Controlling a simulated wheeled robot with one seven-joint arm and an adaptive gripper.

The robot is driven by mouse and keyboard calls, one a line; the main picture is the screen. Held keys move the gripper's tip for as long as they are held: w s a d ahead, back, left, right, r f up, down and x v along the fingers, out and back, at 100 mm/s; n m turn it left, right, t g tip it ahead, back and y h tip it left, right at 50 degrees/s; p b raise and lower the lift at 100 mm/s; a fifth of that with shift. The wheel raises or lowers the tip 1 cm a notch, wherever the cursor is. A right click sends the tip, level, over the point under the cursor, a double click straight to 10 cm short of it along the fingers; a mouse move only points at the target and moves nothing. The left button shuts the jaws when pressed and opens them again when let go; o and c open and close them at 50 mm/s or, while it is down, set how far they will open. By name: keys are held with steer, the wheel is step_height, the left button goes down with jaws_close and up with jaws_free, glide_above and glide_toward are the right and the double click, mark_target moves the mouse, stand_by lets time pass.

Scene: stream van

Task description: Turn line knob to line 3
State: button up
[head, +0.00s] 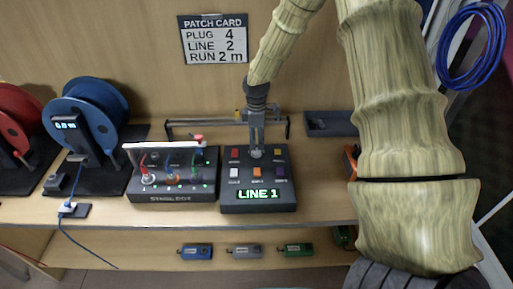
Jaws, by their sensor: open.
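The dark line box (285,208) stands on the bench, and its lit display (258,194) reads "LINE 1". Its top carries several coloured squares, among them a red one (235,154), a yellow one (280,153) and an orange one (257,171). My gripper (257,150) points down over the upper middle of this box, with its fingertips very near the top face. A small grey shape shows at the fingertips. I cannot tell whether it is the line knob or part of the fingers, as the gripper covers that spot.
A dark switch box (172,197) with small knobs and lights stands close at left. Blue (105,100) and red (10,125) cable reels are farther left. A low rail (185,123) runs behind the boxes. A wall card (213,39) reads plug 4, line 2, run 2 m. A dark tray (330,124) lies at right.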

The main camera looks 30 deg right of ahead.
mark_target(256, 151)
steer(key=shift+f+p, duration=0.8)
steer(key=shift+f, duration=2.05)
steer(key=c, duration=1)
